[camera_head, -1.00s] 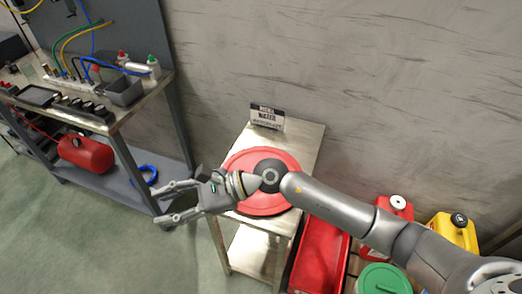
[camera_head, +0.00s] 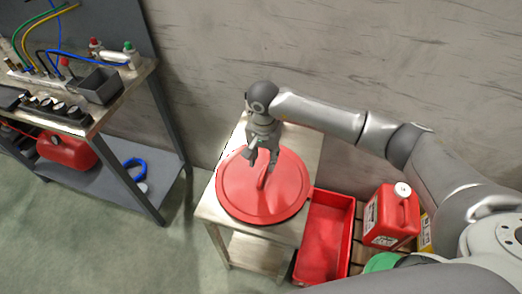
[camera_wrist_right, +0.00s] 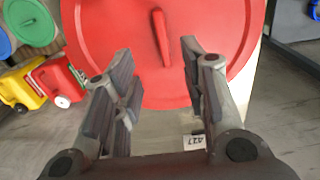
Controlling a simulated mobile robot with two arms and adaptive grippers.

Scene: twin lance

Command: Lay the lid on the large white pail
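A round red lid (camera_head: 240,196) with a raised bar handle (camera_head: 264,174) lies flat on a small steel table (camera_head: 208,208). My right gripper (camera_head: 263,160) is over the far side of the lid, fingers pointing down toward the handle. In the right wrist view the gripper (camera_wrist_right: 158,58) is open and empty. The handle (camera_wrist_right: 161,38) shows between and just beyond its fingertips, and the red lid (camera_wrist_right: 105,30) spreads behind them. I cannot tell the exact height of the fingers above the lid. No large white pail shows in either view. My left gripper is not in view.
A red tray (camera_head: 325,235) stands right of the table, beside a red jerrycan (camera_head: 392,217) and a green lid (camera_head: 382,262). A workbench (camera_head: 128,98) with tools is at the left. The wall is close behind the table. Green floor is open at lower left.

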